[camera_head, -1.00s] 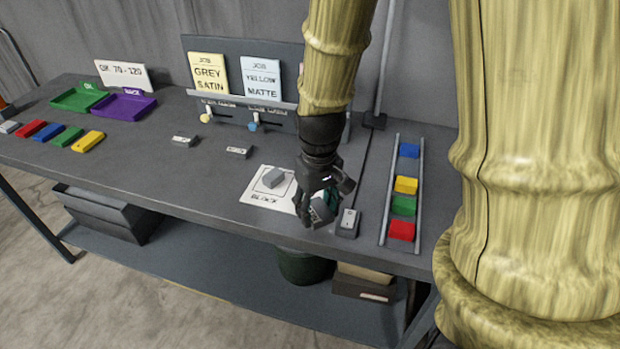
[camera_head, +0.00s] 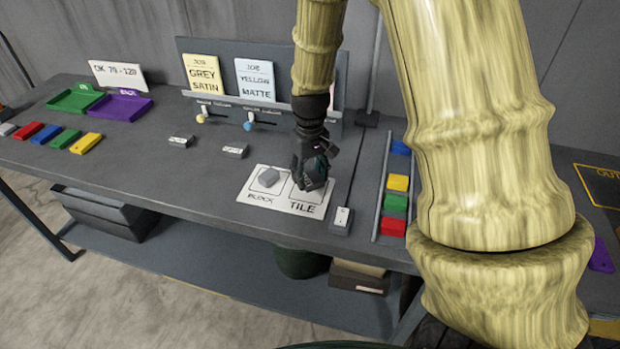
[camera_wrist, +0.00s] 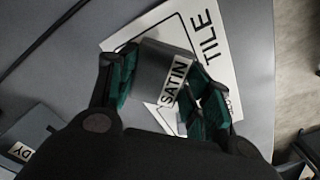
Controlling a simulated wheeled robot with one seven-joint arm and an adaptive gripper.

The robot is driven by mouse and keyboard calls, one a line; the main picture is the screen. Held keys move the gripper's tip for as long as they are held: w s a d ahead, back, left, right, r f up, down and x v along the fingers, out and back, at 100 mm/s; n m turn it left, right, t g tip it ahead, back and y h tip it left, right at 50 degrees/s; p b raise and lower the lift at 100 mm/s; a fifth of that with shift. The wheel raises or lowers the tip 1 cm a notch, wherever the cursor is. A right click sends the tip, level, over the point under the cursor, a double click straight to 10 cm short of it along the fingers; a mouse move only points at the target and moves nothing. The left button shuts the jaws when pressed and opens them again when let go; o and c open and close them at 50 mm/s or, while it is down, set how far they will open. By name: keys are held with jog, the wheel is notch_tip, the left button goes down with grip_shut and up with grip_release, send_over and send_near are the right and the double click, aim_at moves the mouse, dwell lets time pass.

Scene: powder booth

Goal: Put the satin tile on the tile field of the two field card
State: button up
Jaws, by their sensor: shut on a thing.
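My gripper (camera_head: 313,186) is over the right-hand field of the white two field card (camera_head: 278,203), the field marked TILE. In the wrist view my gripper (camera_wrist: 168,92) is shut on the grey satin tile (camera_wrist: 150,75), its SATIN label facing the camera. The tile is mostly hidden by the fingers in the head view. In the wrist view the card (camera_wrist: 214,62) shows behind the tile; whether the tile touches it I cannot tell. A grey block (camera_head: 268,177) sits on the card's left field, marked BLOCK.
A small grey switch box (camera_head: 341,220) stands just right of the card. Beyond it, a railed rack holds coloured blocks, including a yellow one (camera_head: 397,183) and a red one (camera_head: 392,227). Two small labelled pieces (camera_head: 180,142) (camera_head: 235,151) lie left of the card.

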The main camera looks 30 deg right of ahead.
aim_at(309, 176)
jog(key=shift+w+f, duration=0.15)
jog(key=shift+f, duration=1.15)
jog(key=shift+r, duration=0.1)
jog(key=o, duration=1)
jog(key=shift+o, duration=0.2)
notch_tip(309, 176, up, 12)
jog(key=b, duration=0.2)
